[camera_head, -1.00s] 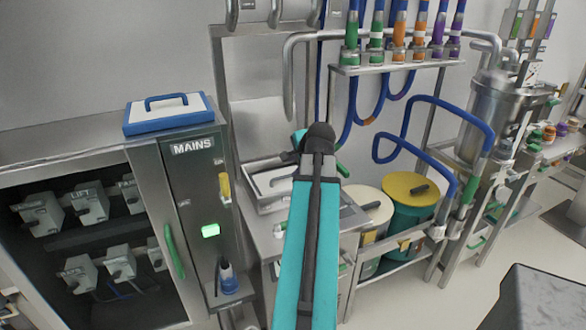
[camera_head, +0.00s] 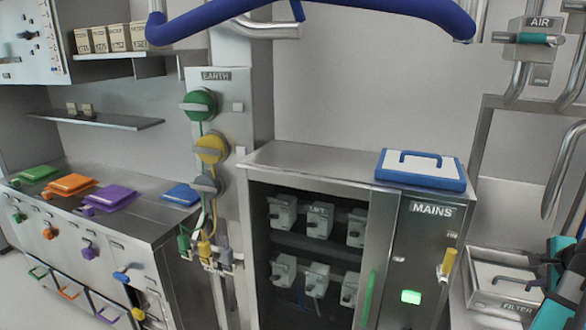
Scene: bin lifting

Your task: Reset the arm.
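Part of my teal and black arm (camera_head: 562,300) shows at the lower right edge of the head view. It stands in front of the right end of a steel tray marked FILTER (camera_head: 495,285). The arm runs out of the picture at the right and bottom.
A steel cabinet marked MAINS (camera_head: 432,235) stands right of centre, with a blue-rimmed white lid (camera_head: 420,178) on top. An EARTH panel (camera_head: 230,110) stands left of it. A bench (camera_head: 150,225) with coloured lids fills the left. A thick blue hose (camera_head: 330,10) crosses the top.

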